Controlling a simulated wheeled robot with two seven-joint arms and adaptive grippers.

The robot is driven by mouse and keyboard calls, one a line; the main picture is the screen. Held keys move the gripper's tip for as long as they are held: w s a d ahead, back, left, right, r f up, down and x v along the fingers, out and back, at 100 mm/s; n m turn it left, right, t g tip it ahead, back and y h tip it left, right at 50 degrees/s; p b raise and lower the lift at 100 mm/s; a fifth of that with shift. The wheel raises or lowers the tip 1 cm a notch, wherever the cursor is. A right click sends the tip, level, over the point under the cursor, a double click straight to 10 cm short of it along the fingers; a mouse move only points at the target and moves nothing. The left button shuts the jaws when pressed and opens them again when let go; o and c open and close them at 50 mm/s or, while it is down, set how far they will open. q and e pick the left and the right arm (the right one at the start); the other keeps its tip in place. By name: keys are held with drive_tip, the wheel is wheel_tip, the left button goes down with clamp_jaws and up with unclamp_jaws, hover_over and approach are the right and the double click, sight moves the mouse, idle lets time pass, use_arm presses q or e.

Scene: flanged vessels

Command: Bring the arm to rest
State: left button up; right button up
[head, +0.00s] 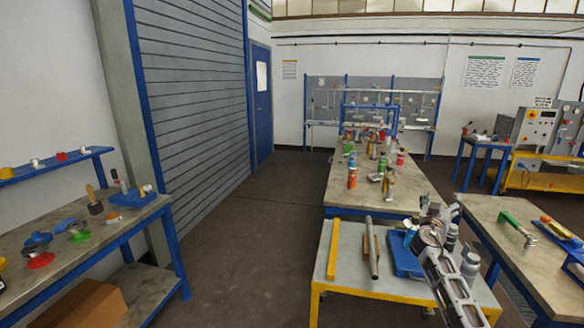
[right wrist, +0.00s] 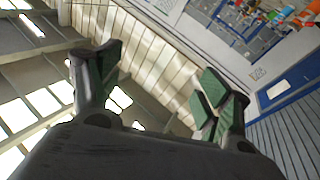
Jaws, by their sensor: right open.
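My right arm comes up from the lower right in the head view. Its gripper (head: 434,208) is raised in front of the near yellow-legged table and points upward and away. In the right wrist view the right gripper (right wrist: 155,95) has its two green-padded fingers wide apart with nothing between them. Past the fingers I see the ceiling, its windows and the upper wall, tilted. My left gripper is not in view.
A yellow-legged table (head: 345,275) with pipes and a blue box (head: 405,262) stands close by. A long bench (head: 340,197) with many items lies behind it. Workbenches flank both sides: left (head: 85,265), right (head: 535,270). The floor (head: 235,240) at centre left is clear.

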drive_tip(key=shift+w+a+f+n+t+y, duration=0.95)
drive_tip(key=shift+w+a+n+t+y, duration=1.35)
drive_tip(key=shift+a+n+y, duration=3)
drive_tip(key=s+a+f+m+g+y, duration=0.1)
drive_tip(key=s+a+f+g, duration=0.3)
drive_tip(key=f, duration=1.1)
drive_tip(key=s+d+f+g, duration=0.1)
drive_tip(key=s+f, duration=0.4)
drive_tip(key=f, duration=1)
drive_tip(key=s+a+f+m+g+y, duration=0.1)
drive_tip(key=s+a+f+g, duration=0.3)
drive_tip(key=f, duration=1)
drive_tip(key=s+a+f+g, duration=0.1)
drive_tip(key=s+f+g, duration=0.2)
drive_tip(key=s+f, duration=1.25)
drive_tip(key=s+a+f+g, duration=0.2)
drive_tip(key=s+f, duration=1.1)
drive_tip(key=s, duration=0.6)
drive_tip(key=s+a+f+g, duration=0.1)
drive_tip(key=s+f, duration=0.1)
drive_tip(key=s, duration=0.7)
drive_tip(key=s+a+f+g, duration=0.1)
drive_tip(key=s+f+g, duration=0.1)
drive_tip(key=s, duration=0.8)
drive_tip(key=s+a+f+g, duration=0.1)
drive_tip(key=s+f, duration=0.3)
drive_tip(key=s, duration=0.5)
drive_tip(key=shift+s+a+g, duration=0.25)
drive_tip(key=shift+s+g, duration=0.1)
drive_tip(key=shift+g, duration=0.05)
